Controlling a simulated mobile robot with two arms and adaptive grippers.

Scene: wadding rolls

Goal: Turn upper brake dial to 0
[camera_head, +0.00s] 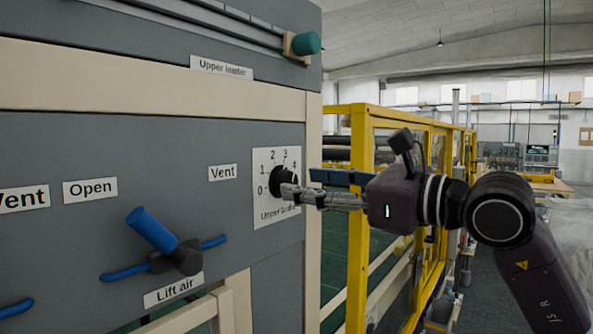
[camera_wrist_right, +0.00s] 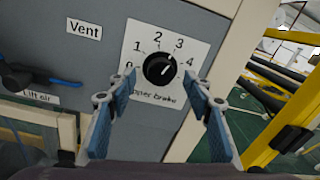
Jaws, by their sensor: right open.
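The upper brake dial (camera_head: 282,180) is a round black knob on a white plate numbered from 0 to 4, on the grey panel. In the right wrist view the dial (camera_wrist_right: 158,70) has a small white mark pointing up and right, roughly toward 3. My right gripper (camera_head: 290,190) reaches in from the right with its fingertips at the dial, partly covering the plate. In the right wrist view this gripper (camera_wrist_right: 160,97) is open, with one finger on each side below the dial. I see no grip on the knob; contact is unclear. My left gripper is not in view.
A blue-handled Lift air valve (camera_head: 153,231) sticks out at the lower left of the panel. A green-tipped lever (camera_head: 306,43) is above. A cream upright (camera_head: 313,205) and a yellow guard frame (camera_head: 358,225) stand just right of the dial plate.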

